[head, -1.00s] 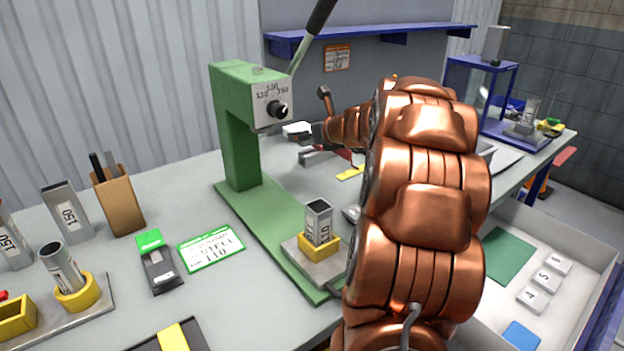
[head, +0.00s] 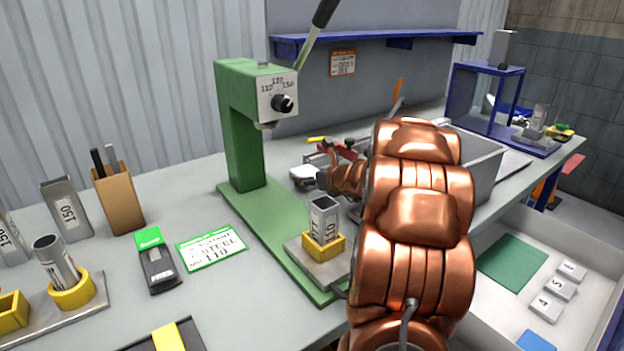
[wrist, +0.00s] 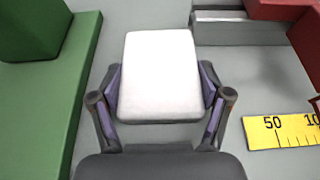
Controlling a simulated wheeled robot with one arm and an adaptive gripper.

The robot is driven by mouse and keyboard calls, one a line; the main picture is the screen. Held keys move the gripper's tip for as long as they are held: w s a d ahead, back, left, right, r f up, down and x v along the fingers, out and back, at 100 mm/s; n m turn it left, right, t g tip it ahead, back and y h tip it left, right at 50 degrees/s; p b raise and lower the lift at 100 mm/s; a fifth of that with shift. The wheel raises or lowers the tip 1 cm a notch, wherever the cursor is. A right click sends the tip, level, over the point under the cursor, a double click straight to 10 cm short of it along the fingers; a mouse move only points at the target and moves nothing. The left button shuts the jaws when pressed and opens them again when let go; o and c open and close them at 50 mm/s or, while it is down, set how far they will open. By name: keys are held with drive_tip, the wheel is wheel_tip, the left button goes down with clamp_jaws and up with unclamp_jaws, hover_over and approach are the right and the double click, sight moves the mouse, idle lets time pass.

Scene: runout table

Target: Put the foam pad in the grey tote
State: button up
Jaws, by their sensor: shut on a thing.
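The foam pad (wrist: 160,75) is a white block with rounded corners. My gripper (wrist: 160,95) is shut on it, with one finger at each side. In the head view the white pad (head: 303,174) shows just left of my gripper (head: 319,181), behind the green press base. I cannot tell its exact height over the table. The grey tote (head: 482,163) stands on the table to the right, partly hidden behind my copper arm. Its inside is mostly hidden.
The green press (head: 240,130) stands left of my gripper. A grey and red tool (head: 318,158) lies behind the pad. A yellow ruler (wrist: 280,131) lies right of the pad in the wrist view. An open drawer (head: 585,250) is at the front right.

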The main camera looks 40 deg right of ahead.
drive_tip(key=shift+f, duration=0.1)
drive_tip(key=o, duration=0.7)
